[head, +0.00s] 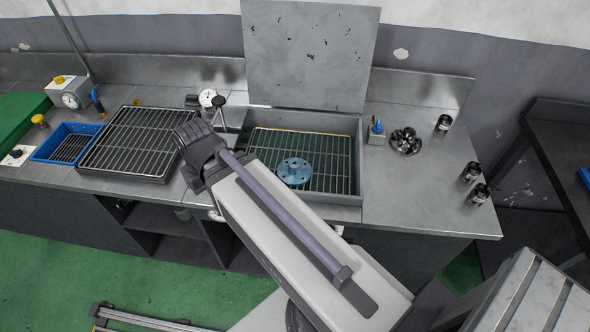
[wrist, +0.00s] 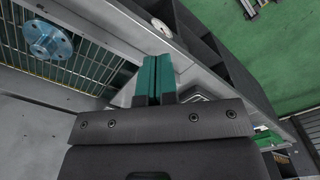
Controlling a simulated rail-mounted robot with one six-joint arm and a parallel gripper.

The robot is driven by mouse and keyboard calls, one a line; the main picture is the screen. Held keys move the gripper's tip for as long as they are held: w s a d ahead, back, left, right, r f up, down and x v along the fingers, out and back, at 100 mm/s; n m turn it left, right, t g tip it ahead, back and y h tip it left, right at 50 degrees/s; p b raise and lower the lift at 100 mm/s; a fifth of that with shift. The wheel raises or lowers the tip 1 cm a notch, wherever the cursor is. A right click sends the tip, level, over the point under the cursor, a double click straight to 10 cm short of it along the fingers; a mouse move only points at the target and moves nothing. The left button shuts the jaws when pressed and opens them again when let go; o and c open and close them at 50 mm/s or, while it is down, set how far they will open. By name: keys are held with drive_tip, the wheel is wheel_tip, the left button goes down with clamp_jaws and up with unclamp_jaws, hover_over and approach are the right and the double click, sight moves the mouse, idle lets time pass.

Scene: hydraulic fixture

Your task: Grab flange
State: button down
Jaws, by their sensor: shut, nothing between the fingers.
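The flange (head: 294,171) is a blue disc with holes and a raised hub. It lies on the grate in the sunken basin of the bench, and in the wrist view the flange (wrist: 47,40) is at the upper left. My gripper (wrist: 155,62) shows in the wrist view with teal fingers closed together and nothing between them. The fingers are apart from the flange, to its right in that view, over the bench's front edge. In the head view my arm crosses in front of the bench and the fingers are hidden.
The basin (head: 361,160) has raised walls, and a grey panel (head: 310,55) stands upright behind it. A grated tray (head: 134,143) and a blue bin (head: 66,143) lie left. The bench's right front is clear.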

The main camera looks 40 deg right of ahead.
drive_tip(key=c, duration=1.8)
unclamp_jaws()
drive_tip(key=shift+c, duration=0.2)
drive_tip(key=o, duration=1.4)
